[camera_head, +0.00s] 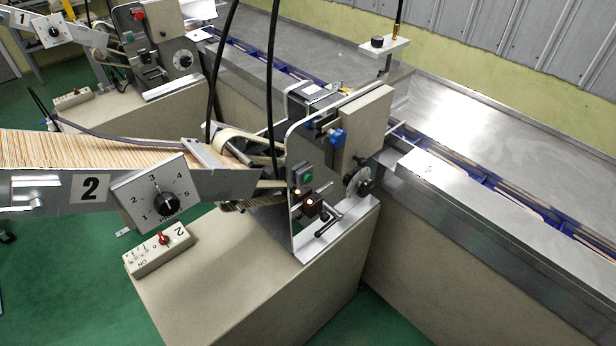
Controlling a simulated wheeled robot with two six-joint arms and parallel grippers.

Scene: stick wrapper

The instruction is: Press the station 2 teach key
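A control box marked "2" (158,250) with a red knob lies on the beige cabinet. I cannot tell which small part is the teach key; no label for it is readable. Neither of my grippers is in view.
A dial plate (150,193) numbered 1 to 5 sits on the stick-filled hopper (95,150). Black cables hang in front of station 2. A steel conveyor with a blue track (480,178) runs along the right. Station 1 (150,40) stands behind. Green floor (70,290) is open at left.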

